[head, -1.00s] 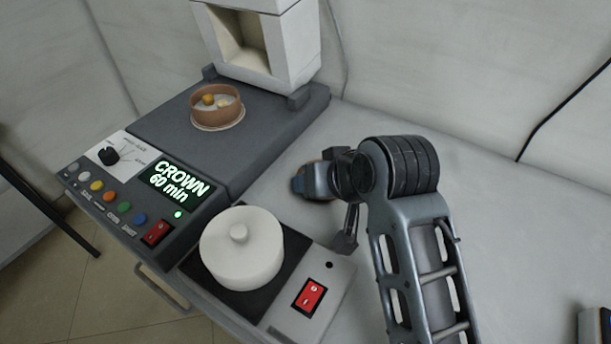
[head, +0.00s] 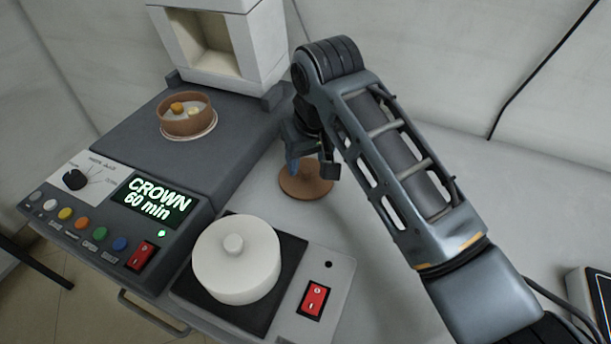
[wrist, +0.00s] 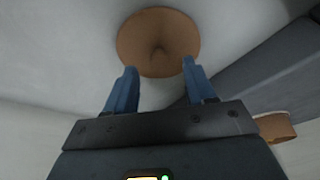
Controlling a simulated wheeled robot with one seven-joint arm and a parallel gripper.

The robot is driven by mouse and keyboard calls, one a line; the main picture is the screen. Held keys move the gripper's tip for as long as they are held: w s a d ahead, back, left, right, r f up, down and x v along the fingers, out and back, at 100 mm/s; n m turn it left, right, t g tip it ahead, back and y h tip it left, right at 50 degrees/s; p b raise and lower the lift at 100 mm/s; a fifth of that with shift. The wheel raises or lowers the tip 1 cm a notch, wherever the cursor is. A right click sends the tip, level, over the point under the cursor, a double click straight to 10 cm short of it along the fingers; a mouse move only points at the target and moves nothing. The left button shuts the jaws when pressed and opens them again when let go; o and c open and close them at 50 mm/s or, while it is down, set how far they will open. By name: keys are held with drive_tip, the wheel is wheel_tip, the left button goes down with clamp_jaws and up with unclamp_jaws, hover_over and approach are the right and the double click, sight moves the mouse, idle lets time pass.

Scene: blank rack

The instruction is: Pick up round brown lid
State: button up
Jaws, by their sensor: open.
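The round brown lid (head: 306,184) lies flat on the white bench, right of the dark grey furnace base. Part of it is hidden behind my gripper (head: 308,168) in the head view. I cannot tell the exact height of the fingers above the lid.
A brown round dish (head: 187,116) with small pieces inside stands on the furnace base (head: 150,150) at left. A white lidded pot (head: 237,262) stands on a hotplate with a red switch in front. A dark-topped box (head: 590,300) is at far right.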

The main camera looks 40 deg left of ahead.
sight(306, 174)
drive_tip(key=shift+x, duration=1.25)
drive_tip(key=shift+c, duration=0.4)
clamp_jaws()
